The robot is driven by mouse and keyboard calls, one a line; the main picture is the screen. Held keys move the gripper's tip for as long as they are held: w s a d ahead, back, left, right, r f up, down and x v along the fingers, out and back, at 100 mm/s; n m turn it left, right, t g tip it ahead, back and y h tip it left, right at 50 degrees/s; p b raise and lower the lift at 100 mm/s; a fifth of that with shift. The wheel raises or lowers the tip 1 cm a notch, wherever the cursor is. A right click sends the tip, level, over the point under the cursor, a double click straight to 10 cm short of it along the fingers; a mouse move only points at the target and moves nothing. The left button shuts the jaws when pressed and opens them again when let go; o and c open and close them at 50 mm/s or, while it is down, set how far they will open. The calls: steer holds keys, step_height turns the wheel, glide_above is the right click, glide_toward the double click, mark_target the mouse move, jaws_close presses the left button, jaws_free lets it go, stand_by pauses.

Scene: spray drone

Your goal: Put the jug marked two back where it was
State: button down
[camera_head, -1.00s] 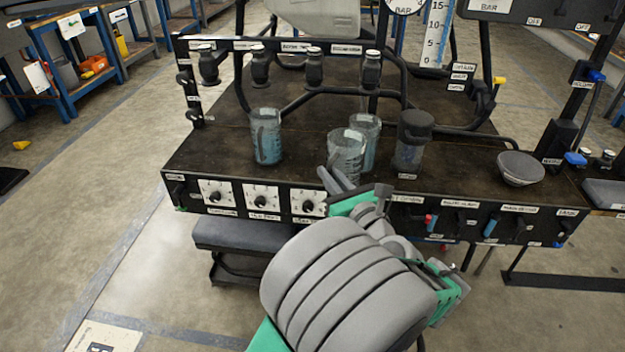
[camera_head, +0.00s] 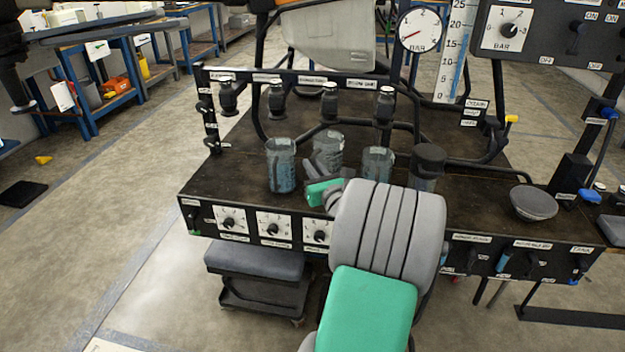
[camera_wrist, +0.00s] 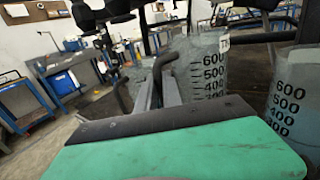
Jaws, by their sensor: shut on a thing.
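My gripper (camera_head: 322,172) is shut on the handle of a clear measuring jug (camera_head: 328,148), over the bench top between two other jugs. In the wrist view the held jug (camera_wrist: 208,72) shows black graduations and a partly cut-off white label that I cannot read fully. I cannot tell whether its base touches the bench. A left jug (camera_head: 281,166) with bluish contents stands on the bench. A right jug (camera_head: 377,163) stands close by; a graduated jug (camera_wrist: 290,95) at the wrist view's right edge is probably this one.
The dark bench top (camera_head: 232,178) has a front panel with dials (camera_head: 232,222). Several dark bottle-like fittings (camera_head: 277,100) hang on a rail behind the jugs. A black-lidded container (camera_head: 428,163) and a grey bowl (camera_head: 533,203) stand to the right. Bare bench lies left of the jugs.

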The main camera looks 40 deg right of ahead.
step_height(320, 180, down, 4)
steer(key=shift+d+r+b, duration=0.1)
steer(key=shift+r+b, duration=0.05)
steer(key=shift+b, duration=0.85)
steer(key=shift+r, duration=0.15)
steer(key=c, duration=2)
jaws_free()
steer(key=shift+f, duration=0.2)
steer(key=o, duration=0.5)
steer(key=shift+r, duration=0.1)
